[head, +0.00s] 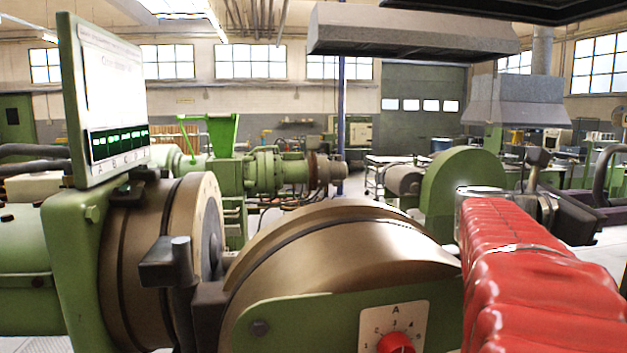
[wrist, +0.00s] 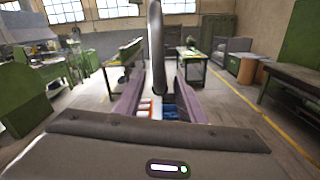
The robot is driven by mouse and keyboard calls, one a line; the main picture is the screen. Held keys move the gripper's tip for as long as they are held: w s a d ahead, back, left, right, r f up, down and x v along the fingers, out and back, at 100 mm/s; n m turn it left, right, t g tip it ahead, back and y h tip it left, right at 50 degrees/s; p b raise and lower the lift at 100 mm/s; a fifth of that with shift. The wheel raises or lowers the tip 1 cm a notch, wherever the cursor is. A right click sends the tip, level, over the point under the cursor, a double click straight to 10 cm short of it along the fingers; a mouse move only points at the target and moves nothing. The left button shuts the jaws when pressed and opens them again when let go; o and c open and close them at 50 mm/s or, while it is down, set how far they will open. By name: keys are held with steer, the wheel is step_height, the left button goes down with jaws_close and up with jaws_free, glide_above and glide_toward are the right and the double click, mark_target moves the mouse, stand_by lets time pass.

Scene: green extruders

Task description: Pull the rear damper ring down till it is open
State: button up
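A dark, thick loop (wrist: 157,50), which I take to be the damper ring, hangs upright in the wrist view, seen nearly edge-on. It comes down from the top edge to between my gripper's purple fingers. My gripper (wrist: 159,82) is open, with a finger on each side of the loop and gaps showing. I cannot tell whether the loop touches anything. In the head view a dark curved piece (head: 600,176) at the right edge, beside my gripper (head: 585,218), looks like the same ring, partly cut off. Its upper mounting is out of view.
A large green machine with bronze drums (head: 335,245) and a dial panel (head: 394,327) stands close in front. A display panel (head: 100,95) rises at left. Grey hoods (head: 415,32) hang overhead. Benches (wrist: 290,65) stand beyond open floor (wrist: 235,105).

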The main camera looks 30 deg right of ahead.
steer(key=shift+x, duration=1.2)
jaws_close()
